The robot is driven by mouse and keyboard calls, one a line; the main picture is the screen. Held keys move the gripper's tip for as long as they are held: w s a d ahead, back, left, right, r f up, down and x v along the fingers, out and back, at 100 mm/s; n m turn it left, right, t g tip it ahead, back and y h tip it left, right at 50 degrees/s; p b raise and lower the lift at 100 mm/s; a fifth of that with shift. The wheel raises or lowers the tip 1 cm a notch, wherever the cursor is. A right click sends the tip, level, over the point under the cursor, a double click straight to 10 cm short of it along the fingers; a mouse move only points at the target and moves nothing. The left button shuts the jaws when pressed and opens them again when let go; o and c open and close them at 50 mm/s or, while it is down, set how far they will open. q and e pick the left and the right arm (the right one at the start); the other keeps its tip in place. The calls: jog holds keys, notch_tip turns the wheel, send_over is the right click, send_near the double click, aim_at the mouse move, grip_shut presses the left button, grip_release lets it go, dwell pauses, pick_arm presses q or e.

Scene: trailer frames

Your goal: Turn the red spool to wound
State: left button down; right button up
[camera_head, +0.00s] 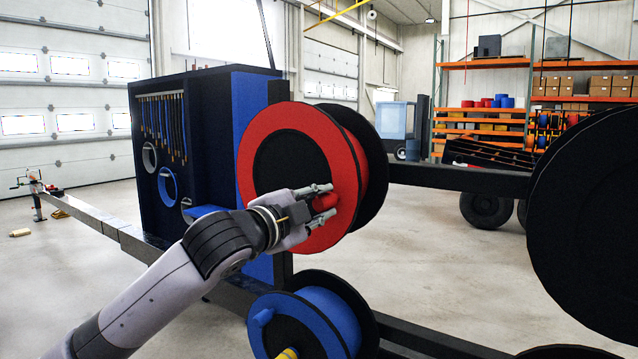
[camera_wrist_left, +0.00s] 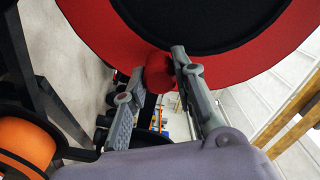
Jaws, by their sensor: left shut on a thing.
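The red spool (camera_head: 258,145) has a wide red rim around a black centre disc and is mounted upright on a black frame. A red knob (camera_head: 325,202) stands out from the lower right of its face. My left gripper (camera_head: 326,196) has its fingers on both sides of this knob and is shut on it. In the left wrist view the knob (camera_wrist_left: 158,72) sits between the fingertips of the left gripper (camera_wrist_left: 160,75), against the red rim (camera_wrist_left: 100,30) of the spool. My right gripper is not in view.
A blue spool (camera_head: 320,310) sits below the red one, and a large black reel (camera_head: 585,220) stands at the right. Black frame bars (camera_head: 455,178) run between them. A blue and black cabinet (camera_head: 250,95) stands behind on the left. Open floor lies beyond.

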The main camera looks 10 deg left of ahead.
pick_arm(q)
jog(key=w+a+f+m+p, duration=0.1)
jog(key=a+f+m+p, duration=0.3)
jog(key=f+m, duration=0.4)
jog(key=shift+w+a+m, duration=0.3)
jog(key=shift+m, duration=0.2)
jog(key=shift+f, duration=0.1)
jog(key=c, duration=1.3)
grip_release()
jog(key=v, duration=1.2)
